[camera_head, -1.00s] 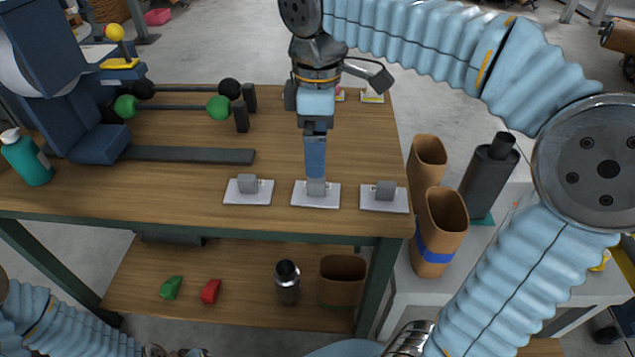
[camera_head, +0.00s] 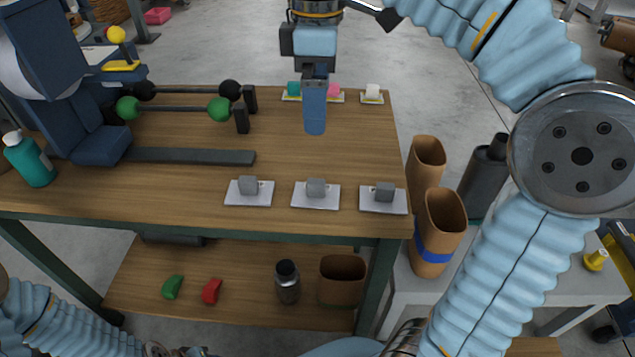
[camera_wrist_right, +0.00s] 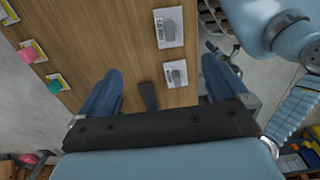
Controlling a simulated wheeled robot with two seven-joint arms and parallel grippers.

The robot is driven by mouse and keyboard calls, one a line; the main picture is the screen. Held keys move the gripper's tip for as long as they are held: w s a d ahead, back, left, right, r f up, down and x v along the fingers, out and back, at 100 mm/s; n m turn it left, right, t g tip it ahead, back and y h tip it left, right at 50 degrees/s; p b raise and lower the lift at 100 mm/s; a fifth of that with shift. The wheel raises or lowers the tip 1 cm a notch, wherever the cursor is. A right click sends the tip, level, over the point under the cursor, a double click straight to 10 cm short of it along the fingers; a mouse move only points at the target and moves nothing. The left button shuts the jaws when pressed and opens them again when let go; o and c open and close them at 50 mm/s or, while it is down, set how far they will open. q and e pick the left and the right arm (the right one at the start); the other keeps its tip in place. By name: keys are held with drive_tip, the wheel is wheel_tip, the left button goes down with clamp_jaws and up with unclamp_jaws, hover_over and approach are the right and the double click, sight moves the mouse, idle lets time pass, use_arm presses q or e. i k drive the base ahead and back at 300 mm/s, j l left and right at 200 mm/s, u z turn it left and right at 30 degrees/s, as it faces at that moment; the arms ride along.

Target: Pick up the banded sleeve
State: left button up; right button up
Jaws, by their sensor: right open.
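The banded sleeve (camera_head: 436,228) is a brown, open-topped oval tube with a blue band around its lower part. It stands upright on the grey surface right of the workbench in the head view. A plain brown sleeve (camera_head: 428,160) stands just behind it. My right gripper (camera_head: 315,130) is above the workbench, left of and well apart from the banded sleeve. Its two blue fingers are spread with nothing held between them in the wrist view (camera_wrist_right: 158,85). The banded sleeve is not seen in the wrist view. Only my left arm shows at the lower left; its fingers are not visible.
White plates with grey blocks (camera_head: 316,188) line the workbench's front edge. A dark muffler (camera_head: 484,175) stands right of the sleeves. Green and black-ended bars (camera_head: 172,107) lie at left. Another brown sleeve (camera_head: 342,280) stands on the lower shelf. The bench middle is clear.

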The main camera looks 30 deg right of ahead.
sight(441, 222)
drive_tip(key=k, duration=1)
